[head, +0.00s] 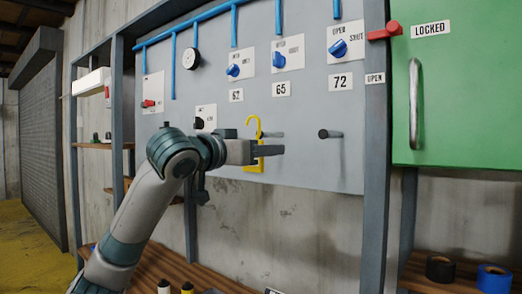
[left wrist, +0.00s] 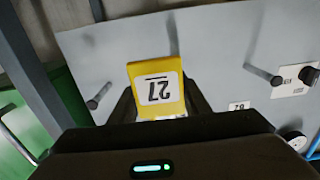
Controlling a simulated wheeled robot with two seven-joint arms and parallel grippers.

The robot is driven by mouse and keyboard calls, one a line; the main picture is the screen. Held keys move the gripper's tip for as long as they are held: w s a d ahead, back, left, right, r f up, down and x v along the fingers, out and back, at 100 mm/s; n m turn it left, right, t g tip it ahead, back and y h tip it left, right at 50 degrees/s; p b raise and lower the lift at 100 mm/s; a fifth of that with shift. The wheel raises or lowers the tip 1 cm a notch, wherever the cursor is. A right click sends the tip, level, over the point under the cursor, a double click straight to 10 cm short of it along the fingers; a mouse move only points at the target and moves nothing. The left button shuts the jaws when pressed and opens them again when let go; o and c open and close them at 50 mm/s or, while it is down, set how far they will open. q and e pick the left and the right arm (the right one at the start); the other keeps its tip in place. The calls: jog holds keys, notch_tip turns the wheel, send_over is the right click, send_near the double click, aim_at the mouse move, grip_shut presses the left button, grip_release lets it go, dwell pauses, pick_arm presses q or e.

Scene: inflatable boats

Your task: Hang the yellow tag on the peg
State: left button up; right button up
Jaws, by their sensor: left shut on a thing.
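My left gripper (head: 268,152) is shut on the yellow tag (head: 253,167), in front of the grey panel. In the head view the tag's open hook (head: 253,120) points up above the fingers. In the left wrist view the tag (left wrist: 157,92) sits between the fingers, its white number label upside down. A dark peg (head: 329,134) sticks out under the 72 sign, right of the gripper and apart from the tag. Another peg (head: 272,134) shows behind the hook, under 65; I cannot tell whether they touch. My right gripper is not in view.
The grey panel (head: 300,105) carries blue-knob switches and number signs 62, 65 (head: 281,89) and 72 (head: 340,82). A green door (head: 460,90) with a handle stands to the right. A wooden shelf with tape rolls (head: 440,268) is at lower right.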

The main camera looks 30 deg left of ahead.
aim_at(281, 156)
pick_arm(q)
jog(key=shift+w+d+p, duration=0.2)
jog(key=shift+w+p, duration=0.3)
jog(key=shift+w, duration=1.8)
jog(key=shift+w+d+p, duration=0.2)
jog(key=shift+w+p, duration=0.25)
jog(key=shift+w, duration=1.8)
jog(key=shift+w+a+f+b, duration=0.1)
jog(key=shift+a+f+b, duration=0.45)
jog(key=shift+a, duration=0.35)
jog(key=shift+a+f+b, duration=0.45)
jog(key=shift+a+f, duration=0.2)
jog(key=shift+a, duration=0.25)
jog(key=o, duration=1.1)
